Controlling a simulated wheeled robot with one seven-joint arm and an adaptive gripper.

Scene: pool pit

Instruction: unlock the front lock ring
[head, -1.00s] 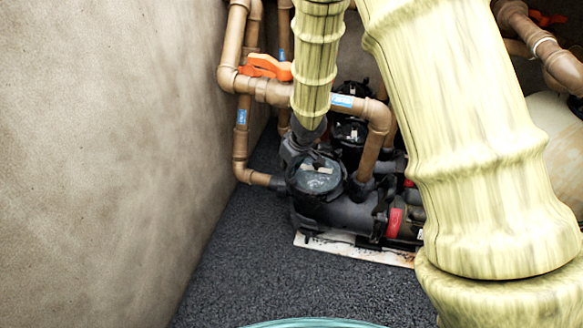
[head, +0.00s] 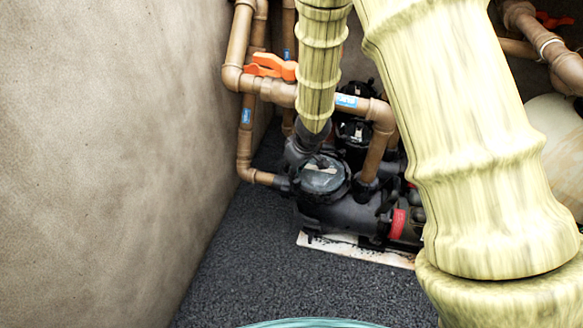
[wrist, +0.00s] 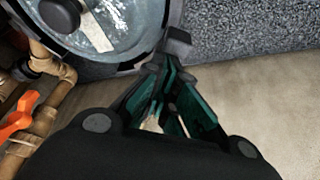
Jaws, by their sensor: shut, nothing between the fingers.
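The front pump's round lid (head: 324,176), clear with a pale patch, faces up on the black pump body. Its dark lock ring (head: 342,194) surrounds it. In the wrist view the lid (wrist: 118,22) fills the upper left, with the grey ring (wrist: 92,72) curving along its edge. My gripper (wrist: 172,48) is shut and empty, its fingertips beside the ring's edge; whether they touch it or a lug on it I cannot tell. In the head view my gripper (head: 297,152) is at the lid's upper left, partly hidden by my arm.
Brown pipes with an orange valve handle (head: 268,66) stand behind and left of the pump. A second black pump (head: 354,130) is just behind. A beige wall (head: 100,150) closes the left side. Dark gravel floor (head: 260,270) is clear in front.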

